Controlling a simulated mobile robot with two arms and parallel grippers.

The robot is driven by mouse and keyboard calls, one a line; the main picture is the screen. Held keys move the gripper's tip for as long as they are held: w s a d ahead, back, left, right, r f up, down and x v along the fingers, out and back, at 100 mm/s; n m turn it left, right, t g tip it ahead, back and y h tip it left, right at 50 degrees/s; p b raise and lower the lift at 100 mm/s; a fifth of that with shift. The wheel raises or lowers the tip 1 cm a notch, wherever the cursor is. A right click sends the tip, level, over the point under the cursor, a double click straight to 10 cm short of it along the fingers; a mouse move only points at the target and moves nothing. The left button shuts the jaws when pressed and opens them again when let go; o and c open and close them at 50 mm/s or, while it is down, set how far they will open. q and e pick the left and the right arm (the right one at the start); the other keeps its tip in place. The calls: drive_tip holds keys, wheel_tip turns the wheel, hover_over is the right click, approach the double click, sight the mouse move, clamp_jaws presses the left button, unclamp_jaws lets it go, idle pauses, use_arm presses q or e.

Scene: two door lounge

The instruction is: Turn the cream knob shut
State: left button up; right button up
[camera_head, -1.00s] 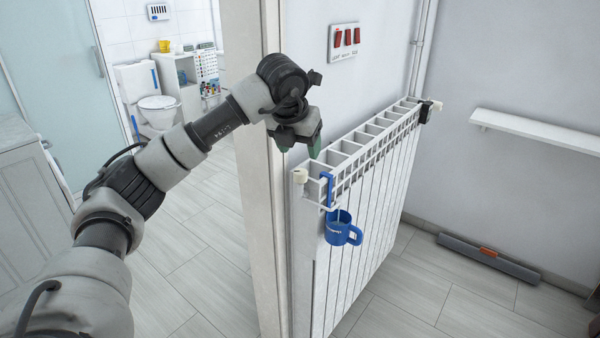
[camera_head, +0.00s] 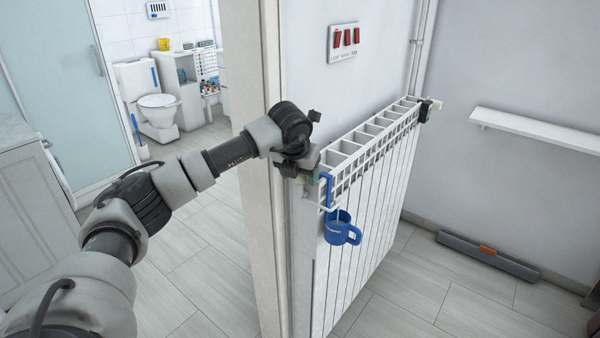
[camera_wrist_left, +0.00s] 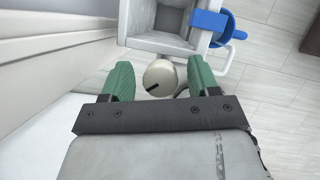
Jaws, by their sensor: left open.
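The cream knob (camera_wrist_left: 159,77) is at the near end of the white radiator (camera_head: 375,160). In the left wrist view it is round with a dark mark on its face. My left gripper (camera_wrist_left: 160,82) is open, with one green finger on each side of the knob. Gaps show between the fingers and the knob. In the head view my left gripper (camera_head: 305,175) is at the radiator's near top corner and hides the knob. My right gripper is not in view.
A blue mug (camera_head: 341,228) hangs from a blue hook on the radiator's near end, close to my left gripper; the hook's blue strap (camera_wrist_left: 209,20) also shows in the wrist view. A door frame (camera_head: 262,170) stands just left. A switch panel (camera_head: 343,42) is on the wall above.

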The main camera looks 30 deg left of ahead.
use_arm(q)
drive_tip(key=shift+c, duration=0.3)
drive_tip(key=c, duration=0.8)
drive_tip(key=shift+c, duration=0.2)
drive_tip(key=m+h, duration=0.1)
drive_tip(key=m, duration=0.2)
drive_tip(key=shift+m+h, duration=0.3)
drive_tip(key=shift+m, duration=0.1)
drive_tip(key=m, duration=0.2)
drive_tip(key=m+h, duration=0.1)
drive_tip(key=m, duration=0.1)
drive_tip(key=shift+r+m+h+p, duration=0.1)
drive_tip(key=shift+m+h+p, duration=0.2)
drive_tip(key=o, duration=0.9)
